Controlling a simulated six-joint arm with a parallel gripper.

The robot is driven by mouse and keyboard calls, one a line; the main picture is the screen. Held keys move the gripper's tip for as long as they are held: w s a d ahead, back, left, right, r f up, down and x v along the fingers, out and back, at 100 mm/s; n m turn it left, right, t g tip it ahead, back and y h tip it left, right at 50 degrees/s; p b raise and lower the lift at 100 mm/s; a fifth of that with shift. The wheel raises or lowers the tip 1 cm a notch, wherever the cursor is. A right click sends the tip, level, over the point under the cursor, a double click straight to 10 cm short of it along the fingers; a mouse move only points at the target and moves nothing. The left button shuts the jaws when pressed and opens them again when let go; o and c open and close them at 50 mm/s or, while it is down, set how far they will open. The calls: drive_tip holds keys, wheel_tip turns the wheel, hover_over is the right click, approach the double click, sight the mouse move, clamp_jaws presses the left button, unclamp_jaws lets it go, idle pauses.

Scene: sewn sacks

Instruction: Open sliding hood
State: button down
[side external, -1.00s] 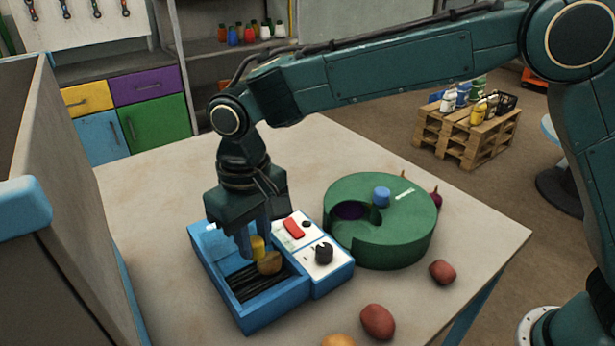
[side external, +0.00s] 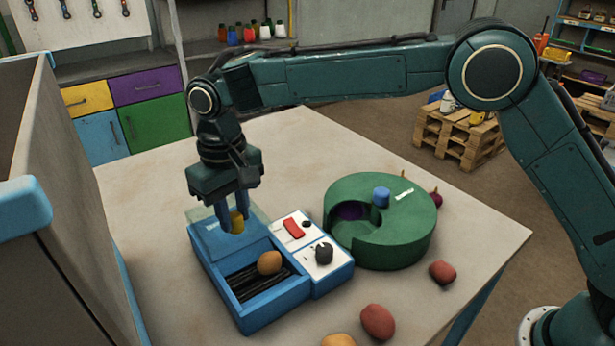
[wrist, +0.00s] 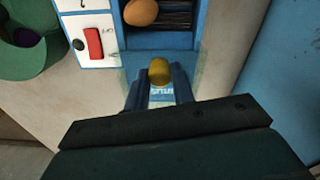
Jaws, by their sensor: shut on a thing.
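The sliding hood (side external: 260,214) is a clear pane with a yellow knob (side external: 237,224) on top. My gripper (side external: 235,229) is shut on the knob, above the back end of the blue box (side external: 258,318). The hood reaches out past the box's back edge, and the front of the box is uncovered. A brown-orange potato or onion (side external: 270,262) lies inside on dark slats. In the wrist view the knob (wrist: 160,71) sits between my fingers, and the pane (wrist: 194,80) shows around them. Part of the pane is hidden by my gripper.
A white panel with a red switch (side external: 293,228) and a black dial (side external: 324,252) adjoins the box. A green round container (side external: 385,245) stands to the right. Several vegetables, one a red potato (side external: 378,322), lie on the table. A tall bin (side external: 60,250) stands at left.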

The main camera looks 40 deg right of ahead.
drive_tip(key=c, duration=1.2)
unclamp_jaws()
drive_tip(key=shift+o, duration=0.2)
drive_tip(key=shift+r, duration=0.1)
wheel_tip(320, 180, up, 14)
